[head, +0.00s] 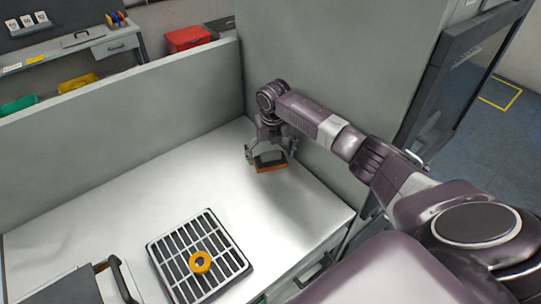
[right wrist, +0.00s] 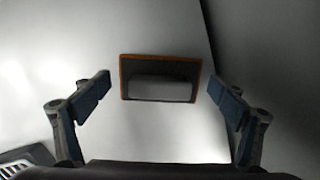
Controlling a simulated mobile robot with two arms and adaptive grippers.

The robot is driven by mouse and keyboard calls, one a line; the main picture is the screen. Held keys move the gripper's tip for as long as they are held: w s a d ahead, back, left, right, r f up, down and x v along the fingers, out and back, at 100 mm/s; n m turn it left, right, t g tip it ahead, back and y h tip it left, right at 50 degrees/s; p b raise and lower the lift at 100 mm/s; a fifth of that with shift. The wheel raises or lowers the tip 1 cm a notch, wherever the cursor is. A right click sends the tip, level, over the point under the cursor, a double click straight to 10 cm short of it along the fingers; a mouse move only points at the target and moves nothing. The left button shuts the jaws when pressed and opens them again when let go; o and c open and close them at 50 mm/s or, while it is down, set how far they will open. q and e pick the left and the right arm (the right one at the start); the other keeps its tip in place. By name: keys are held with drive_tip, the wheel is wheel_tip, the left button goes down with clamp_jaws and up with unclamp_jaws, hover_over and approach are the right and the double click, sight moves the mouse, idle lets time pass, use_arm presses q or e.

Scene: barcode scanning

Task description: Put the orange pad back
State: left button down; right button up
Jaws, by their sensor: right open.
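The orange pad (head: 271,165) rests on the white tabletop near the back corner, against or close to the grey partition. It has an orange edge, a dark top face and a lighter block in its middle. My right gripper (head: 270,157) is above it with its fingers to either side. In the right wrist view the pad (right wrist: 160,78) lies between the spread, open fingertips (right wrist: 160,98), with a gap on both sides. My left gripper is not in view.
A black-framed grate (head: 156,248) with a yellow-orange ring (head: 200,262) on it sits at the table's front. A grey box with a dark handle (head: 112,270) stands at the lower left. Grey partitions (head: 130,110) bound the back and right. The tabletop's middle is clear.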

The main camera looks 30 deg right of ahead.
sight(272, 162)
drive_tip(key=shift+r, duration=0.3)
wheel_tip(272, 162, up, 12)
drive_tip(key=s+b, duration=0.1)
drive_tip(key=b, duration=0.1)
drive_tip(key=shift+s+a+f, duration=0.15)
drive_tip(key=shift+s+a, duration=0.05)
drive_tip(key=shift+a, duration=0.05)
